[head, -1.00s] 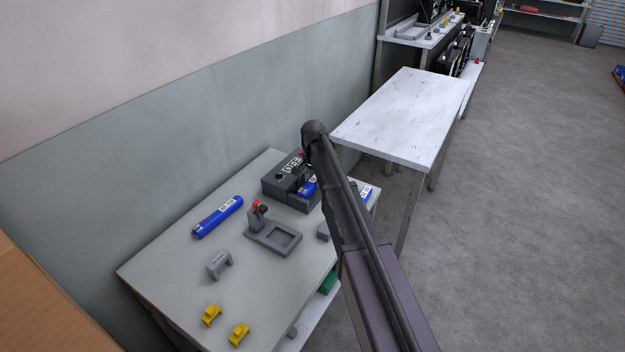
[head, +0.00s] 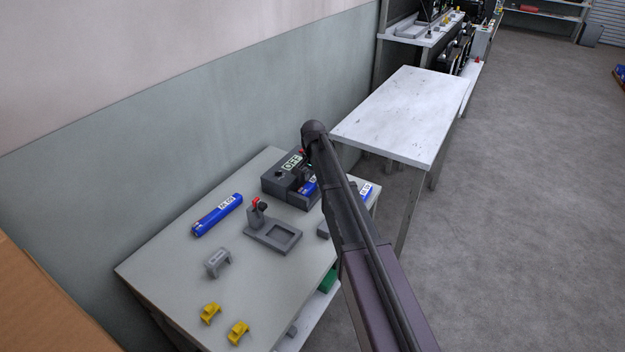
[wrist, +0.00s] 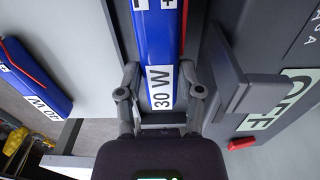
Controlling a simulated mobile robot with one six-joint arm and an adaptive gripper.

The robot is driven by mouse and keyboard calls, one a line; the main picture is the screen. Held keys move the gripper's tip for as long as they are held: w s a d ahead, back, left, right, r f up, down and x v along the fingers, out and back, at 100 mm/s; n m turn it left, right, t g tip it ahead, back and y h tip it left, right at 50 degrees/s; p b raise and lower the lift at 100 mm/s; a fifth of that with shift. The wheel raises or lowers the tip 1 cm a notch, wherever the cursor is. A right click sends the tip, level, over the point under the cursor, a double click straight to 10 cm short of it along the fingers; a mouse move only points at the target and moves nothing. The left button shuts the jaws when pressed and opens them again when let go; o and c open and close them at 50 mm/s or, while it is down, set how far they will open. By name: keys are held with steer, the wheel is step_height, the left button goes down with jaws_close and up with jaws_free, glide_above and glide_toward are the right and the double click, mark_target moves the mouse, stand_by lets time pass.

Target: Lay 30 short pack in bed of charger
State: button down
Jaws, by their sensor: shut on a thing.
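My gripper (wrist: 162,93) is shut on a blue pack (wrist: 160,50) with a white "30 W" label, one finger on each side. The dark grey charger (head: 283,182) stands at the table's back; its pale display reads "OFF", and in the wrist view the charger (wrist: 255,60) is right of the held pack. The held pack shows in the head view (head: 308,188) at the charger's bed, partly behind my arm. Dark walls flank the pack; whether it rests on the bed floor I cannot tell. My fingers are hidden in the head view.
A long blue pack (head: 217,215) lies at the table's left. Another blue pack (wrist: 35,80) lies close left of my gripper. A grey fixture with a red-tipped part (head: 272,235), a grey bracket (head: 217,262) and yellow pieces (head: 238,332) stand nearer. A bare white table (head: 400,110) is behind.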

mark_target(314, 180)
steer(key=shift+f+b, duration=0.35)
stand_by(0.3)
steer(key=shift+c, duration=0.8)
jaws_free()
steer(key=shift+r, duration=0.15)
step_height(314, 180, up, 13)
steer(key=p, duration=1.3)
steer(key=s+d+f+b, duration=0.2)
steer(key=d+f+b, duration=0.1)
steer(key=d, duration=0.7)
steer(key=shift+f+b, duration=0.4)
steer(key=shift+f, duration=0.15)
